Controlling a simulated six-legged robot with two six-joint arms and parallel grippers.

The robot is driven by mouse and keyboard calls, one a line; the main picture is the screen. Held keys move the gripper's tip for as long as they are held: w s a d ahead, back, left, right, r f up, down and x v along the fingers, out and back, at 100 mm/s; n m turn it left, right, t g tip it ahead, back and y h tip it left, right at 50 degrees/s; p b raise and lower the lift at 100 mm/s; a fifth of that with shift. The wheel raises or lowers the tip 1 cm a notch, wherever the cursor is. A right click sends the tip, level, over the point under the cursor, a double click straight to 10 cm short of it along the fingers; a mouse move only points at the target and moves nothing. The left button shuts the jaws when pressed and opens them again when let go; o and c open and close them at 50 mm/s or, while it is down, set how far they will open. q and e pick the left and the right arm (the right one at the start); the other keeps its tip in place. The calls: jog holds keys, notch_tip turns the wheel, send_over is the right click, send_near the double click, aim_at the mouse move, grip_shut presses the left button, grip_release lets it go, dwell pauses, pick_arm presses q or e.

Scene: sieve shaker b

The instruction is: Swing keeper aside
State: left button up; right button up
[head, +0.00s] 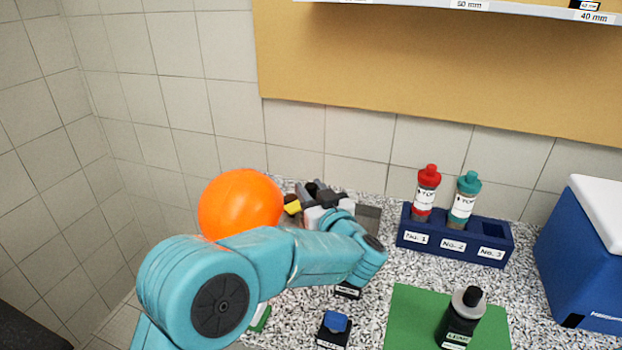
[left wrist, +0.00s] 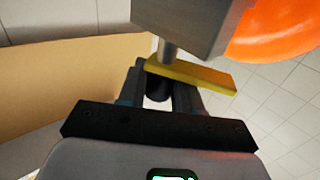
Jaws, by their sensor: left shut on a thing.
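The keeper appears as a flat yellow bar (left wrist: 200,76) in the left wrist view, lying by a grey block (left wrist: 185,22) and a short metal post. Its yellow end (head: 292,206) also shows in the head view, beside a large orange ball-like part (head: 240,203). My left gripper (left wrist: 157,88) is shut on a dark round knob at the near end of the yellow bar. In the head view my left gripper (head: 312,191) is partly hidden by its own wrist. My right gripper is in neither view.
A blue rack (head: 455,240) holds a red-capped bottle (head: 427,192) and a teal-capped bottle (head: 464,200). A dark bottle (head: 463,320) stands on a green mat (head: 405,315). A blue cooler (head: 585,260) is at right. A small blue-topped item (head: 334,328) stands in front.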

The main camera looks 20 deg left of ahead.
pick_arm(q)
jog(key=n+g+y+p, duration=0.1)
jog(key=n+g+p, duration=0.1)
jog(key=n+g+y+p, duration=0.2)
jog(key=g, duration=0.1)
jog(key=n+g+y+p, duration=0.2)
jog(key=g, duration=0.1)
jog(key=shift+r+n, duration=0.25)
jog(key=shift+n, duration=0.05)
jog(key=shift+g+y, duration=0.3)
jog(key=o, duration=0.9)
jog(key=shift+f, duration=0.1)
